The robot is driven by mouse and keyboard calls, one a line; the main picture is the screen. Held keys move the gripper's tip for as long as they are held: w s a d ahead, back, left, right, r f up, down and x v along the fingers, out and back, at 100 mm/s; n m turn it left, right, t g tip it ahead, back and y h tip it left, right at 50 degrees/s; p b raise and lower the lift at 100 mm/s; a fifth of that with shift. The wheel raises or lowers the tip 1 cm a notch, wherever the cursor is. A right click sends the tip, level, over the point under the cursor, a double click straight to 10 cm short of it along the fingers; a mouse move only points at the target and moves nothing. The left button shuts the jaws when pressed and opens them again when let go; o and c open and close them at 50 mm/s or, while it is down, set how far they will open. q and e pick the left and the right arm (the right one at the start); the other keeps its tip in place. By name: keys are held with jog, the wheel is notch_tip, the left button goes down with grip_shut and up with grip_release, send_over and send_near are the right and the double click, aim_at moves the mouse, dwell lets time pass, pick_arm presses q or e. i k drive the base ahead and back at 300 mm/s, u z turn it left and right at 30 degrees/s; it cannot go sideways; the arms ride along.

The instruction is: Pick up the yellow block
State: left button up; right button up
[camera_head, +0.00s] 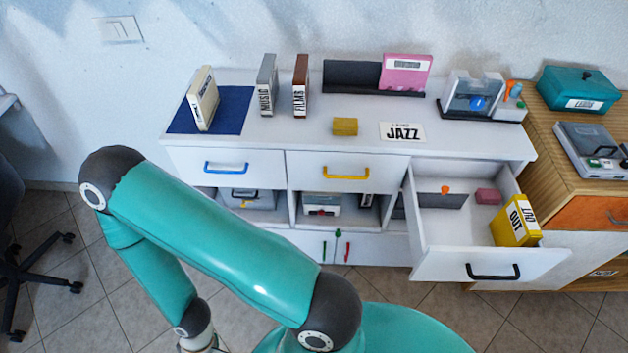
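A small yellow block (345,126) lies on top of the white cabinet (240,88), just left of the JAZZ card and above the drawer with the yellow handle. Nothing touches it. One teal arm of mine crosses the lower left and bends down to a wrist at the bottom edge; its gripper fingers are out of the frame. My other gripper is not in view either.
The right drawer (430,258) is pulled open, holding a yellow OUT box (515,221) and a pink block (488,196). An office chair (15,255) is at left.

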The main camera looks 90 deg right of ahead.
aim_at(516, 226)
jog(key=u, duration=0.05)
jog(key=i, duration=1.35)
jog(key=z, duration=1.85)
jog(key=i, duration=0.2)
jog(key=z, duration=2)
jog(key=i, duration=0.25)
jog(key=z, duration=1.1)
jog(key=k, duration=0.35)
jog(key=z, duration=0.7)
jog(key=i, duration=1)
jog(key=u, duration=0.2)
